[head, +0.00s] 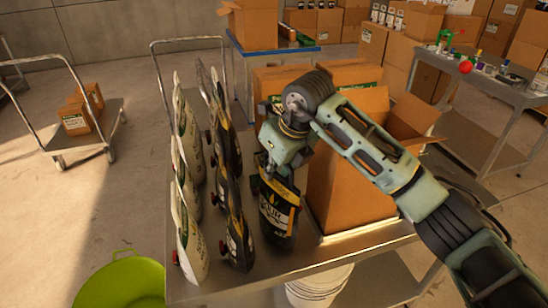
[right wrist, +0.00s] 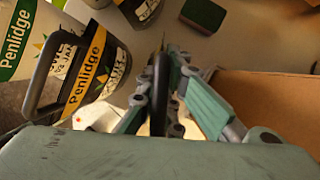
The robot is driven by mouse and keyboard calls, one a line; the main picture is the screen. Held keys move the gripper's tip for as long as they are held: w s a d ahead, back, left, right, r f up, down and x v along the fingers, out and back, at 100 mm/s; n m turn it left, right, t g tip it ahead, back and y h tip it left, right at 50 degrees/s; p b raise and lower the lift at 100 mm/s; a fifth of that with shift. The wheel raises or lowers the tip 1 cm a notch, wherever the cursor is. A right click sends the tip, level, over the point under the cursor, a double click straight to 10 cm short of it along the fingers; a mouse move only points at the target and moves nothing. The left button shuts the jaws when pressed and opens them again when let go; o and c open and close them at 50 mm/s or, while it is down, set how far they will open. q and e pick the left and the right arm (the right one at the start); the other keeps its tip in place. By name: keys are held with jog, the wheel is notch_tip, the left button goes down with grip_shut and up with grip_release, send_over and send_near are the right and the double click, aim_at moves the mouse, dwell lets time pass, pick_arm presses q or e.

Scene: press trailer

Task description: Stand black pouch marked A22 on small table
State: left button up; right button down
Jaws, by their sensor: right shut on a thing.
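A black pouch with a yellow band (head: 279,212) hangs upright below my right gripper (head: 277,168), at the metal table between the rows of pouches and a tall open carton. My right gripper is shut on its top edge. In the right wrist view the fingers (right wrist: 165,88) pinch the dark pouch (right wrist: 158,100), seen edge-on. I cannot read an A22 mark, nor tell whether its bottom touches the metal top. A blue-edged small table (head: 240,66) stands behind; another grey table (head: 505,92) stands at the right. My left gripper is out of view.
White pouches (head: 190,235) and black pouches (head: 234,215) stand in rows on the metal table (head: 215,289), left of the held pouch. The open carton (head: 350,190) is close on its right. A green tub (head: 122,283) and a cart (head: 100,125) are at left.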

jog(key=shift+w+f, duration=0.1)
jog(key=shift+f, duration=0.7)
jog(key=c, duration=2.4)
grip_release()
jog(key=shift+f, duration=0.35)
jog(key=o, duration=0.5)
jog(key=shift+s+d+r, duration=0.1)
jog(key=shift+s, duration=0.15)
jog(key=shift+c, duration=0.2)
jog(key=shift+w, duration=0.1)
jog(key=b+v, duration=0.2)
jog(key=v, duration=0.8)
jog(key=shift+d+r+b, duration=0.1)
jog(key=shift+r+b, duration=0.25)
jog(key=shift+v, duration=0.75)
